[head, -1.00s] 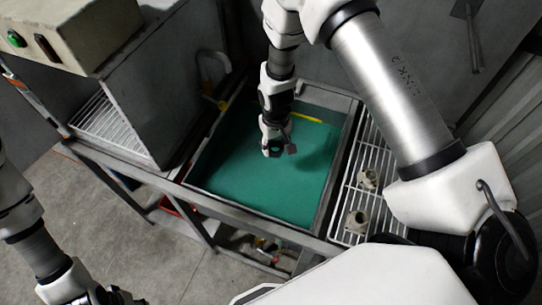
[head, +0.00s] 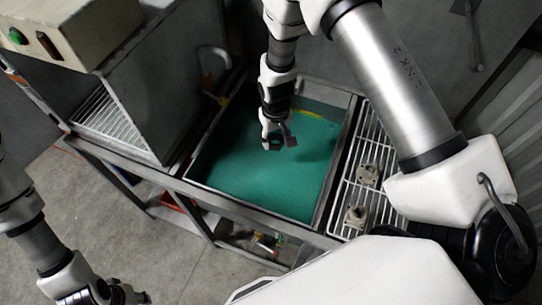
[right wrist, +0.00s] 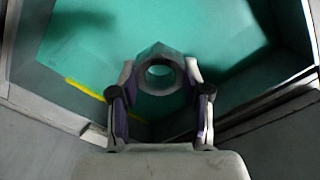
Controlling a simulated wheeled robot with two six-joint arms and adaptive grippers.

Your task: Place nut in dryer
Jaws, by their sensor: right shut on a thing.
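My right gripper (head: 278,143) hangs over the green-bottomed basin (head: 335,170) in the head view. It is shut on a grey hexagonal nut (right wrist: 160,54). In the right wrist view, the nut sits between the two fingertips (right wrist: 160,85), its round hole facing the camera, with green behind it. The nut is too small to make out clearly in the head view. A grey box-shaped machine, which looks like the dryer (head: 165,100), stands at the left, with a wire rack (head: 105,118) inside its open side. My left gripper (head: 122,293) is at the bottom left, its jaws unclear.
Two metal fittings (head: 368,174) (head: 356,216) rest on a wire rack right of the basin. A curved pipe (head: 213,55) stands between machine and basin. Open floor (head: 90,220) lies in front.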

